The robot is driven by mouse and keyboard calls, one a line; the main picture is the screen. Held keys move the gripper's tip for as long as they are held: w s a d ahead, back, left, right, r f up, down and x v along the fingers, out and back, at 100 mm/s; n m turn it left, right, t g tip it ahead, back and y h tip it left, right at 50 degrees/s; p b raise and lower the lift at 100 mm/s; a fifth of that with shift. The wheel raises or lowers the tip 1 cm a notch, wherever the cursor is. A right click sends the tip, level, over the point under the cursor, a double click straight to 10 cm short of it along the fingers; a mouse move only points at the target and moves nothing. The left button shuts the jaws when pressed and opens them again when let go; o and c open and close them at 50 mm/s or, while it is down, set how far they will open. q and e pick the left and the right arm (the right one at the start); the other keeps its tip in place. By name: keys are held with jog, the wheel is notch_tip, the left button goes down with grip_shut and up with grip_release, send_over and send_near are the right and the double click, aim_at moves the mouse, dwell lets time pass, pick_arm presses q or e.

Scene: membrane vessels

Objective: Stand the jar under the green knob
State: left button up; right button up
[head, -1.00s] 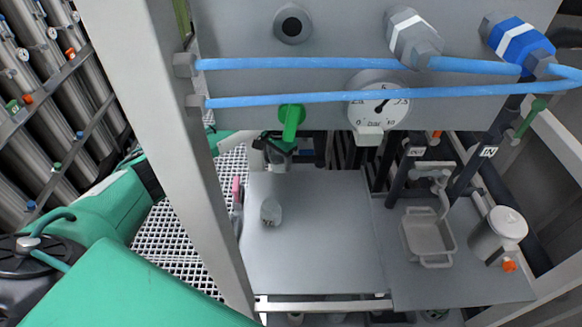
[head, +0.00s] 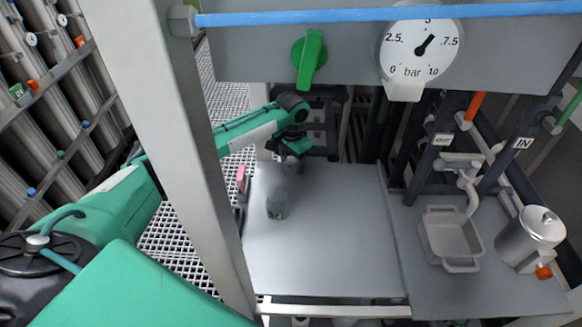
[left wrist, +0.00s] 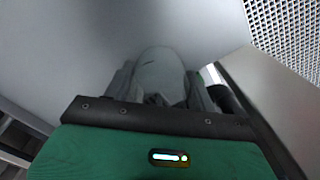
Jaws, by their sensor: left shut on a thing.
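The green knob (head: 309,58) is on the grey panel, left of the pressure gauge (head: 422,46). My left gripper (head: 291,158) is below the knob in the picture, above the back of the grey steel shelf (head: 330,240). In the left wrist view it is shut on a pale grey rounded thing, which looks like the jar (left wrist: 160,72); the fingers cover its sides. In the head view the held jar is small and hard to make out. A faint grey vessel-like shape (head: 277,206) shows on the shelf in front; I cannot tell whether it is an object or a reflection. My right gripper is out of view.
A grey tray (head: 450,262) and a steel canister (head: 530,240) stand on the right part of the shelf. A pale upright post (head: 190,170) is at the left. Dark pipes rise behind. The shelf's front middle is clear.

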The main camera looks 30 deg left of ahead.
pick_arm(q)
jog(key=shift+d, duration=0.1)
jog(key=shift+f, duration=0.1)
jog(key=o, duration=1)
jog(key=shift+f, duration=0.1)
notch_tip(320, 180, up, 12)
jog(key=shift+r+b, duration=0.15)
jog(key=shift+b, duration=0.2)
